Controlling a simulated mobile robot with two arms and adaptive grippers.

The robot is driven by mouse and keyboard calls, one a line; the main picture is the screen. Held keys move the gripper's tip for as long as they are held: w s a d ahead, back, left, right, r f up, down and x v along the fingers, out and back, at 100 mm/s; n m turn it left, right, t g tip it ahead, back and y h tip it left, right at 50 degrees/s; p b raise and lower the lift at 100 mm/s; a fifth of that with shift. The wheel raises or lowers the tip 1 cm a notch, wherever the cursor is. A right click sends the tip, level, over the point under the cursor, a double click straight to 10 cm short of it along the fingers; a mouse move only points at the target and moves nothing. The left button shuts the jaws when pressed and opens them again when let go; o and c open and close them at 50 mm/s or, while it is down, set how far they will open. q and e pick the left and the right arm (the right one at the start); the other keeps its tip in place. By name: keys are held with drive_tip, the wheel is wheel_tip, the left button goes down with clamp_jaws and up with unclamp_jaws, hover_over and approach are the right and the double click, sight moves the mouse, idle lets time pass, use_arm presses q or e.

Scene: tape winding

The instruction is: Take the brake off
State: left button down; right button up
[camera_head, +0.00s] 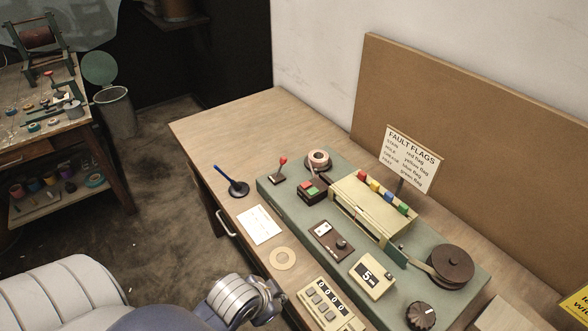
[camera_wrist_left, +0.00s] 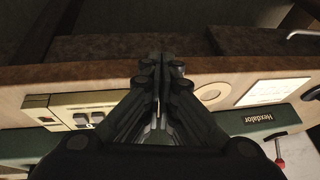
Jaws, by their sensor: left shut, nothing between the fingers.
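A small lever with a red knob (camera_head: 283,161) stands on a dark base at the left end of the green machine (camera_head: 272,205). It leans slightly; no label naming it as the brake is readable. A red-tipped lever (camera_wrist_left: 280,150) also shows at the lower right of the left wrist view. My left gripper (camera_wrist_left: 158,65) is shut and empty, with its fingers together over the table's front edge. In the head view its wrist is at the bottom centre, near the counter box and well apart from the red lever. My right gripper is not in view.
The machine carries a start/stop button box (camera_head: 312,190), a cream housing with coloured flags (camera_head: 372,207), a dark reel (camera_head: 450,264) and a black knob (camera_head: 421,315). A counter box (camera_head: 330,306), tape ring (camera_head: 283,258), white card (camera_head: 260,225) and blue-handled stand (camera_head: 237,187) lie along the front.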

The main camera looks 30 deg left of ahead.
sight(280, 167)
use_arm(q)
drive_tip(key=w+a+r+m+t, duration=0.1)
drive_tip(key=w+a+m, duration=0.1)
drive_tip(key=w, duration=0.2)
drive_tip(key=w+a+r+m+t, duration=0.1)
drive_tip(key=w+a+m+t, duration=0.1)
drive_tip(key=w, duration=0.3)
drive_tip(key=w+a+r+m+t, duration=0.1)
drive_tip(key=w+a+m+t, duration=0.1)
drive_tip(key=w, duration=0.3)
drive_tip(key=shift+a+r+m+y, duration=0.4)
drive_tip(key=shift+a+m, duration=0.3)
drive_tip(key=shift+a, duration=0.15)
drive_tip(key=w+a+r+m+t, duration=0.4)
drive_tip(key=w+a+r+m, duration=0.2)
drive_tip(key=w+a+r, duration=0.1)
drive_tip(key=shift+w+r+m+t, duration=0.3)
drive_tip(key=shift+w+r+m, duration=0.15)
drive_tip(key=shift+w, duration=0.35)
drive_tip(key=shift+p+x, duration=0.85)
drive_tip(key=shift+x, duration=4.15)
drive_tip(key=shift+a, duration=0.15)
drive_tip(key=shift+s+f+b, duration=0.1)
drive_tip(key=shift+b, duration=0.3)
drive_tip(key=shift+s+a+n+t, duration=0.1)
drive_tip(key=shift+n+t, duration=0.15)
drive_tip(key=shift+t, duration=0.05)
drive_tip(key=shift+b, duration=0.5)
